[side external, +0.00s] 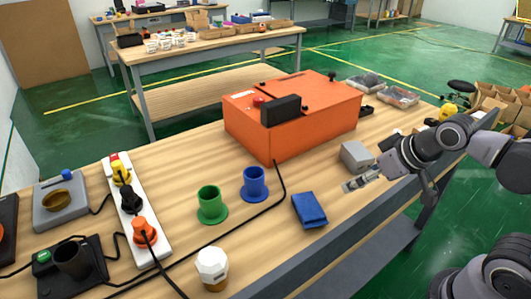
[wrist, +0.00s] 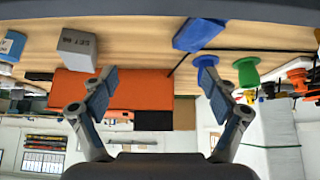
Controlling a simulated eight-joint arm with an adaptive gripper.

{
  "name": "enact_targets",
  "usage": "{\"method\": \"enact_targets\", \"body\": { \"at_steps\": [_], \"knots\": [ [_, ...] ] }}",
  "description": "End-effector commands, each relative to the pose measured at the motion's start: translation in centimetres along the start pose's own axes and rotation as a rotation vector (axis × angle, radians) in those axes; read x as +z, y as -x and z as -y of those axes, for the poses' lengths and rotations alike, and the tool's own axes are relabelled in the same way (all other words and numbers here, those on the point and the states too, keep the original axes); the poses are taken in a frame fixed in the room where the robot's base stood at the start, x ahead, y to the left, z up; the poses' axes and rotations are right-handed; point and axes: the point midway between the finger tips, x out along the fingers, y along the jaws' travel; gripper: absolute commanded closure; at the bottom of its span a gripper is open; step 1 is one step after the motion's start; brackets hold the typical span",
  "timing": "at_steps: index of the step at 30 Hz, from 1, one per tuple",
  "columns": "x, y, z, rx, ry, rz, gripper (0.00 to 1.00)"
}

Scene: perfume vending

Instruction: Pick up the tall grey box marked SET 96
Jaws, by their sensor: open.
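The grey box (side external: 356,156) stands on the wooden table to the right of the orange case, near the table's front edge. In the wrist view, which looks upside down, the grey box (wrist: 77,48) is at the upper left with dark lettering on its face, hard to read. My gripper (side external: 363,181) is just in front of the box in the side view, close to the table edge. In the wrist view my gripper (wrist: 159,82) has its two fingers wide apart with nothing between them. The box lies outside the left finger there.
The large orange case (side external: 292,115) stands behind the box. Blue (side external: 254,184) and green (side external: 211,204) cups stand farther left. A black cable crosses the table. Clear plastic trays (side external: 372,86) sit beyond the case.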

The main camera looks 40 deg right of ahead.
Motion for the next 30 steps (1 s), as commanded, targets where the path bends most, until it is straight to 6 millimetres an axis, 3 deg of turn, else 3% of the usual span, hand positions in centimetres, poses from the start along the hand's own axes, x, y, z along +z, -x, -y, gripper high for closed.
{"method": "enact_targets", "body": {
  "at_steps": [8,14,22,30],
  "knots": [
    [-0.1,0.0,-0.1,0.002,-0.002,0.001,0.12],
    [-2.1,-0.3,-2.1,0.034,-0.045,0.033,0.12],
    [-6.5,-2.3,-8.5,0.107,-0.164,0.122,0.12],
    [-8.7,-5.0,-15.4,0.157,-0.269,0.199,0.12]
  ]
}}
